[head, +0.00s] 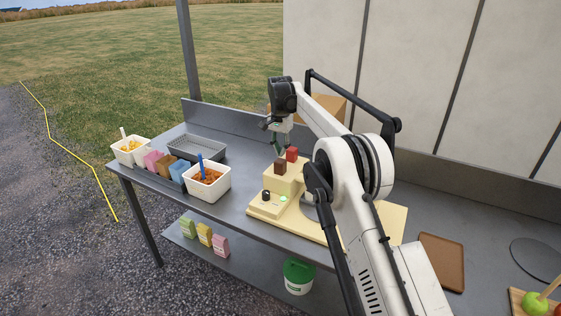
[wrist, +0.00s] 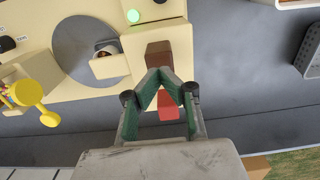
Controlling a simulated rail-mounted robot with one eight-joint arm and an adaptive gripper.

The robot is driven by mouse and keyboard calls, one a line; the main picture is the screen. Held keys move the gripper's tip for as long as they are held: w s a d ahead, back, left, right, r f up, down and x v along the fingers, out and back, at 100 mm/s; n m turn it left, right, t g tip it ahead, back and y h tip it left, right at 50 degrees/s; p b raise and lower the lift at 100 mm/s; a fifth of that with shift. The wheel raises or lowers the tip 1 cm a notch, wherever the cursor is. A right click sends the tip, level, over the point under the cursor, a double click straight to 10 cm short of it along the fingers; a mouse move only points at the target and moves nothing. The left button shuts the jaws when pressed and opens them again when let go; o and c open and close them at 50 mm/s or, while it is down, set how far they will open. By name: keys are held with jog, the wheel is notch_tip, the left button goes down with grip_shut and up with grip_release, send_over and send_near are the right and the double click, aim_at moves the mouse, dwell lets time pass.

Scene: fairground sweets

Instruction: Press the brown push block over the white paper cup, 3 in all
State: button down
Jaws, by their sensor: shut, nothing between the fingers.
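The brown push block (head: 280,166) stands on top of the cream machine (head: 270,203), next to a red block (head: 291,154). In the wrist view the brown block (wrist: 158,52) lies just beyond the fingertips, and the red block (wrist: 168,108) shows below the fingers. My gripper (wrist: 159,74) is shut and empty, its tips close to the brown block; I cannot tell if they touch. In the head view my gripper (head: 279,148) is above the blocks. A white-rimmed cup with dark contents (wrist: 106,48) sits on a grey disc, partly hidden by a cream spout. My arm hides it in the head view.
A lit green button (head: 283,198) and a dark knob (head: 266,195) are on the machine's front. White tubs (head: 207,184), a grey tray (head: 195,148) and coloured boxes stand left. A brown board (head: 441,262) lies right. A yellow piece (wrist: 35,95) sits beside the disc.

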aim_at(281, 160)
jog(key=shift+r+p, duration=1.3)
jog(key=shift+r, duration=1.2)
jog(key=s+d+r+n+t+b, duration=0.15)
jog(key=s+d+r+b, duration=0.25)
jog(key=s+d+r, duration=0.65)
jog(key=s+d+r+t+b, duration=0.1)
jog(key=s+d+r, duration=0.1)
jog(key=s+d, duration=0.35)
jog(key=s+d+r+t+b, duration=0.1)
jog(key=s+d+r+b, duration=0.15)
jog(key=s, duration=0.55)
jog(key=s+d+f+n+t+b, duration=0.1)
jog(key=s+f, duration=0.4)
jog(key=s, duration=0.5)
jog(key=s+d+f+n+t+b, duration=0.1)
jog(key=s+d+f, duration=0.3)
jog(key=s, duration=0.6)
jog(key=s+d+f+n+t+b, duration=0.1)
jog(key=s+d+f+b, duration=0.1)
jog(key=s+f, duration=0.6)
jog(key=s, duration=0.2)
jog(key=shift+s+d+f+t, duration=0.25)
jog(key=shift+s+d+t, duration=0.05)
jog(key=shift+d+t, duration=0.1)
